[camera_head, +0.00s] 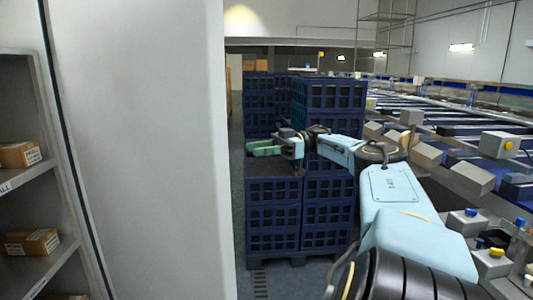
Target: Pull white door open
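The white door (150,150) is a tall, plain pale panel filling the left-centre of the head view. Its right edge stands upright beside the opening to the hall. No handle shows on the part in view. My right arm reaches in from the lower right, and its gripper (264,147) points left toward the door's edge. The green fingers look parted with nothing between them. In the picture the gripper lies a little right of the door edge, apart from it. My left gripper is not in view.
Shelves with small cardboard boxes (20,155) stand at the far left. Stacked dark blue crates (273,218) stand beyond the door edge, behind my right gripper. Conveyor lines (440,130) run along the right. A narrow strip of floor (238,185) shows between door and crates.

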